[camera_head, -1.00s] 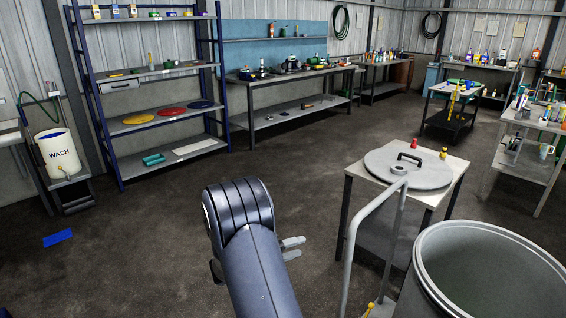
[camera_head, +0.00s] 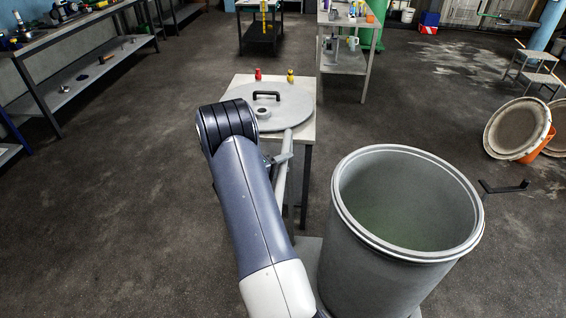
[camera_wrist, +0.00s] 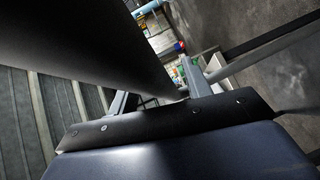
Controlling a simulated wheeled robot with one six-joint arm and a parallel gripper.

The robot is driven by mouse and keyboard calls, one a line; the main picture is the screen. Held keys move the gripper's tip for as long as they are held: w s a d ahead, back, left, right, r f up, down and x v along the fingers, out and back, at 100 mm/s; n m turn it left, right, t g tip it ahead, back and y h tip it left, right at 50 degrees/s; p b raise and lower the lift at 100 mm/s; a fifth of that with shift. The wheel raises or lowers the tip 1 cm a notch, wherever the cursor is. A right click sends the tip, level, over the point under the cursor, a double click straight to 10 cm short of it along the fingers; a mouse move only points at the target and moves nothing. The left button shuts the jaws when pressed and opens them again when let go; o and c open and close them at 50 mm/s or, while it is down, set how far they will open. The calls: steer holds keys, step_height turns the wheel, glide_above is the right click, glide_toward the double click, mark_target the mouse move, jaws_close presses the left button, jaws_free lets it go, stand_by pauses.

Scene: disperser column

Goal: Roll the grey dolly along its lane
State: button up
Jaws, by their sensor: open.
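The grey dolly shows as a pale deck edge (camera_head: 307,262) under a large open grey drum (camera_head: 345,240) in the head view. Its upright grey handle (camera_head: 283,180) is partly hidden behind my arm. My gripper (camera_head: 278,158) is at the upper part of the handle, mostly hidden by the arm. In the wrist view the two fingers of my gripper (camera_wrist: 157,90) stand apart. A large dark bar (camera_wrist: 85,45) reaches down to the space between them. I cannot tell whether the fingers touch it.
A small table (camera_head: 308,110) with a round grey lid (camera_head: 300,112) stands just beyond the handle. A shelved bench (camera_head: 345,55) is farther back. Round pale lids (camera_head: 517,128) lean at the right. Open dark floor lies left of my arm and right of the drum.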

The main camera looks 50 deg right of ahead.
steer(key=shift+s, duration=0.15)
steer(key=shift+c, duration=0.4)
jaws_close()
